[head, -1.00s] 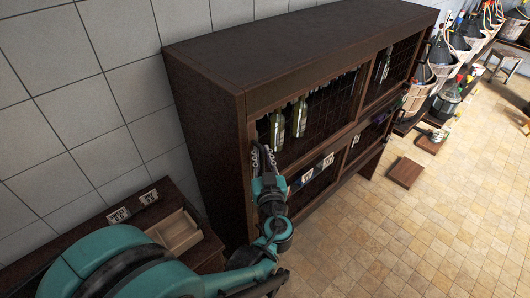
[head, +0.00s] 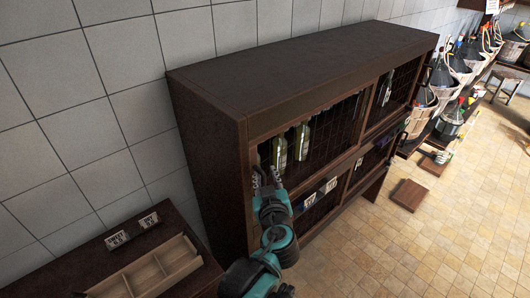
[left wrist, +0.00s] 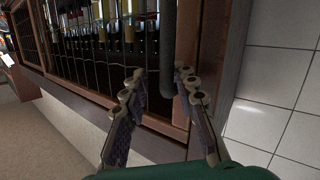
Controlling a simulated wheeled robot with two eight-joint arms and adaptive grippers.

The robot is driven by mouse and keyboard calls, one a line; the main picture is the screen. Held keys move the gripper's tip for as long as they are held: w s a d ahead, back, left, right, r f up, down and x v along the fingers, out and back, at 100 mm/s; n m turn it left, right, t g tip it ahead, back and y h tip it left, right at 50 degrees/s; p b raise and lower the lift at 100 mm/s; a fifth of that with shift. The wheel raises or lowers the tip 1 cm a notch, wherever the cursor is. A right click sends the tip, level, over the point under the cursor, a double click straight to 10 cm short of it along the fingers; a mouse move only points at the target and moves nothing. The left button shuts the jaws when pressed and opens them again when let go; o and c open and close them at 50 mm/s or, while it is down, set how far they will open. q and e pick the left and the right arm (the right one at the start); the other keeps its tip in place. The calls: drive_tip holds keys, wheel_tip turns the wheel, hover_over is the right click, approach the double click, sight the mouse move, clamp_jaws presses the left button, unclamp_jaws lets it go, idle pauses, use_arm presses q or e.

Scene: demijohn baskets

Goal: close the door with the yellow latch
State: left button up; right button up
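A dark wooden cabinet (head: 210,150) with wire-mesh doors stands against the wall, with green bottles (head: 302,141) behind the mesh. The near upper mesh door (head: 335,127) shows in the head view. No yellow latch can be made out in either view. My left gripper (head: 264,178) is at the cabinet's near front edge. In the left wrist view my left gripper (left wrist: 160,76) is open, its fingers apart and empty. A dark upright bar (left wrist: 168,45) on the wooden frame shows just beyond the gap between the fingertips. My right gripper is not in view.
A low dark unit with an open compartmented drawer (head: 150,272) stands at the lower left, with small signs (head: 148,219) on top. A brown block (head: 408,194) lies on the tiled floor. Demijohn baskets (head: 423,104) line the far right.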

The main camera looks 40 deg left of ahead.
sight(263, 140)
use_arm(q)
drive_tip(key=r+m, duration=0.1)
drive_tip(key=r, duration=0.2)
drive_tip(key=a+r+y, duration=0.1)
drive_tip(key=r, duration=0.1)
drive_tip(key=w+r+m+t+y, duration=0.1)
drive_tip(key=r, duration=0.2)
drive_tip(key=shift+a+r+m, duration=0.15)
drive_tip(key=shift+r+m, duration=0.15)
drive_tip(key=shift+r, duration=0.05)
wheel_tip(263, 140, down, 7)
drive_tip(key=d+n+g+h, duration=0.1)
drive_tip(key=d+n+h, duration=0.1)
drive_tip(key=n+h, duration=0.1)
drive_tip(key=s+d+p, duration=0.5)
drive_tip(key=s+d, duration=0.2)
drive_tip(key=shift+d+f+n, duration=0.15)
drive_tip(key=shift+f+n, duration=0.05)
drive_tip(key=shift+n, duration=0.1)
